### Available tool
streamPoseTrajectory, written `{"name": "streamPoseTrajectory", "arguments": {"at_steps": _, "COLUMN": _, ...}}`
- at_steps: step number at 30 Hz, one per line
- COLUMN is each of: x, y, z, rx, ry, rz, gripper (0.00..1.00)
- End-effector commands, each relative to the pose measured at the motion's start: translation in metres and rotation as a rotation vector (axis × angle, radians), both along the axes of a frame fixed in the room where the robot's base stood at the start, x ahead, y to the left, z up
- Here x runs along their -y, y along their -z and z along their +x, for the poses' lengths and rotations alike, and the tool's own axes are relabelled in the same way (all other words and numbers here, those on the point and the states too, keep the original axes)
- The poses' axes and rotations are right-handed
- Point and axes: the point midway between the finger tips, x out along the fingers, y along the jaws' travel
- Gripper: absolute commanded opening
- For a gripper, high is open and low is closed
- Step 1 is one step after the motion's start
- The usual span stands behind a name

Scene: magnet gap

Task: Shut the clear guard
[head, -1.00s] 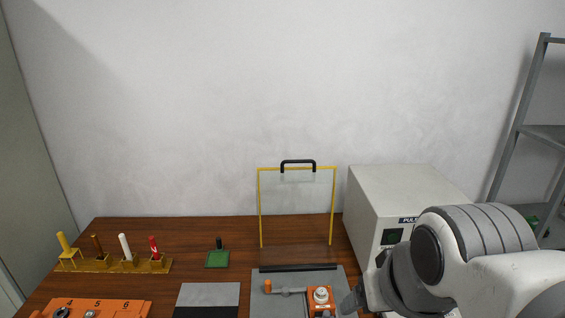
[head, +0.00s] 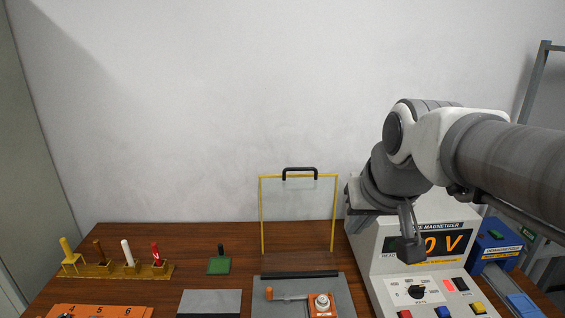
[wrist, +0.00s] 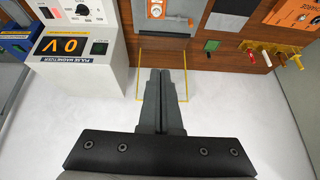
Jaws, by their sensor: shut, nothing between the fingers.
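The clear guard (head: 298,215) stands upright and open at the back of the table. It is a transparent panel with a yellow frame and a black handle (head: 299,170) on its top edge. Its base is hinged by a dark bar behind a grey plate (head: 345,292) carrying an orange clamp. In the wrist view the guard's yellow frame (wrist: 138,72) shows partly behind my fingers. My gripper (head: 413,258) is shut and empty, to the right of the guard in the head view, in front of the magnetizer, apart from the guard. The handle is hidden in the wrist view.
The pulse magnetizer (head: 365,250) with knob and buttons stands right of the guard. A blue demagnetizer (head: 492,250) is further right. A green block (head: 219,265), a rack of coloured tools (head: 100,270) and an orange fixture (head: 95,311) are left. Wall space above the guard is free.

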Motion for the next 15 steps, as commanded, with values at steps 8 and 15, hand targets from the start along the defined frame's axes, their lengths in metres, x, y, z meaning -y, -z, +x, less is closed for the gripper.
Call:
{"name": "streamPoseTrajectory", "arguments": {"at_steps": 8, "x": -0.001, "y": -0.033, "z": 0.116, "rx": 0.048, "ry": 0.013, "rz": 0.017, "gripper": 0.0}}
{"name": "streamPoseTrajectory", "arguments": {"at_steps": 15, "x": -0.004, "y": -0.038, "z": 0.213, "rx": 0.093, "ry": 0.022, "rz": 0.012, "gripper": 0.0}}
